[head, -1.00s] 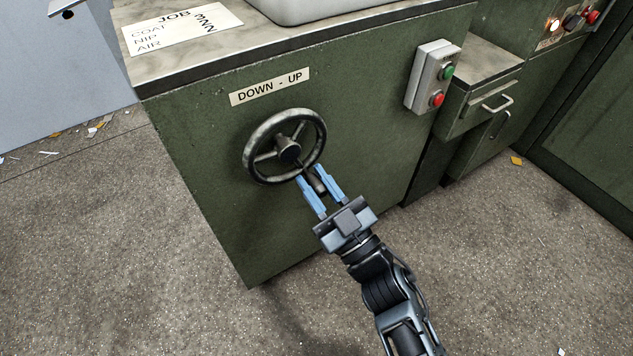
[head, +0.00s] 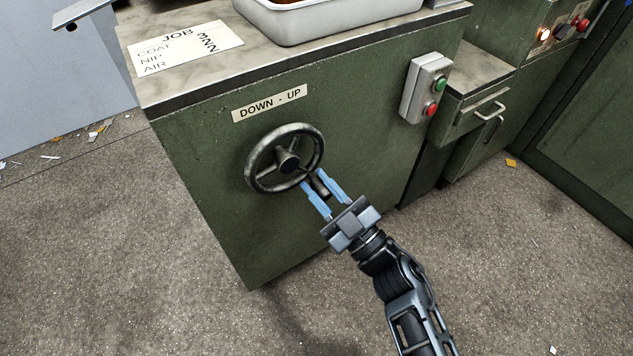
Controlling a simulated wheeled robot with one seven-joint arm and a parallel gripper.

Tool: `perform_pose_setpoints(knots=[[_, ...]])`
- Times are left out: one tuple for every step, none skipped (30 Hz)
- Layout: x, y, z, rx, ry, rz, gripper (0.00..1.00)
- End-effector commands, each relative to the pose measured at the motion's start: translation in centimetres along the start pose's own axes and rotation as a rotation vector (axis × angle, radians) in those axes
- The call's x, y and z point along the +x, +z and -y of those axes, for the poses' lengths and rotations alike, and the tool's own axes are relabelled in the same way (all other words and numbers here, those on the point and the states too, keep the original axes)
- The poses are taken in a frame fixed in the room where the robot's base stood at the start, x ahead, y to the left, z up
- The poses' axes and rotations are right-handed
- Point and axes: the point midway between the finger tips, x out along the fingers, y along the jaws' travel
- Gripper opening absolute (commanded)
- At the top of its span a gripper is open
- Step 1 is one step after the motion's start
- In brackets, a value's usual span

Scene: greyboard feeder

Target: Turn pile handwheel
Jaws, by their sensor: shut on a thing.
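The pile handwheel (head: 256,178) is a dark, worn metal wheel with spokes and a central hub, on the front of the green cabinet. A handle knob (head: 319,186) sticks out from its lower right rim. My gripper (head: 317,184) comes from the lower right, its two blue fingers on either side of the knob and shut on it. The fingers partly hide the knob. A "DOWN - UP" label (head: 270,103) is fixed above the wheel.
A switch box (head: 413,88) with a green and a red button sticks out right of the wheel. A white tray (head: 330,25) and a job sheet (head: 186,47) lie on the cabinet top. The floor (head: 140,270) in front is mostly clear.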

Motion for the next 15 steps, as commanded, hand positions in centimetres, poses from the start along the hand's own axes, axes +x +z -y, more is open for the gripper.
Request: perform_pose_setpoints(knots=[[0.1, -0.4, -0.7, -0.04, -0.013, 0.007, 0.0], [0.2, -0.4, -0.9, -0.066, -0.024, 0.007, 0.0], [0.2, -0.5, -1.2, -0.1, -0.038, 0.007, 0.0], [0.2, -0.5, -1.4, -0.127, -0.05, 0.008, 0.0], [0.2, -0.6, -1.6, -0.154, -0.06, 0.008, 0.0], [0.3, -0.7, -1.8, -0.189, -0.075, 0.006, 0.0], [0.3, -0.8, -1.9, -0.216, -0.086, 0.007, 0.0], [0.3, -0.8, -2.1, -0.241, -0.096, 0.007, 0.0], [0.3, -0.9, -2.3, -0.277, -0.111, 0.007, 0.0], [0.4, -1.0, -2.5, -0.303, -0.122, 0.008, 0.0], [0.4, -1.1, -2.7, -0.33, -0.133, 0.007, 0.0], [0.5, -1.2, -2.9, -0.365, -0.148, 0.007, 0.0], [0.5, -1.3, -3.0, -0.392, -0.158, 0.007, 0.0], [0.6, -1.4, -3.2, -0.418, -0.169, 0.008, 0.0], [0.6, -1.6, -3.4, -0.453, -0.184, 0.007, 0.0]])
